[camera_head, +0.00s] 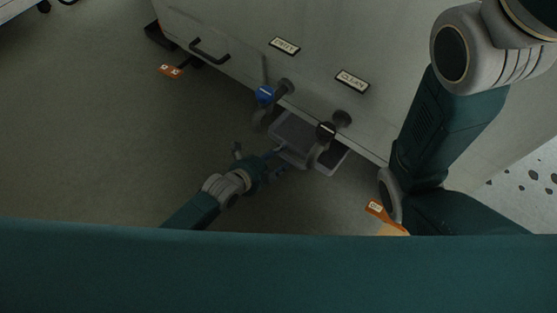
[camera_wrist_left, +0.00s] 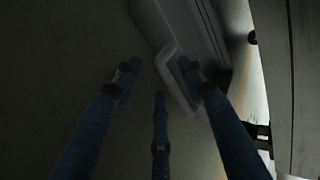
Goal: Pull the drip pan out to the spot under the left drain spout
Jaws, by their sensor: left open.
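The grey drip pan (camera_head: 333,160) lies on the floor, partly under the front of the pale cabinet; its back is hidden. In the left wrist view its wall (camera_wrist_left: 155,20) and pale bar handle (camera_wrist_left: 178,85) show. The left drain spout (camera_head: 265,95), with a blue valve, is up-left of the pan. A second spout with a black valve (camera_head: 326,131) hangs over the pan. My left gripper (camera_head: 279,160) is open at the pan's near side. In the left wrist view its blue fingers (camera_wrist_left: 158,82) are spread around the handle; contact cannot be told.
The cabinet (camera_head: 230,20) carries two labels and a black handle (camera_head: 209,51). Orange tags lie at its left foot (camera_head: 171,71) and near my right arm (camera_head: 376,208). The floor left of the pan is clear.

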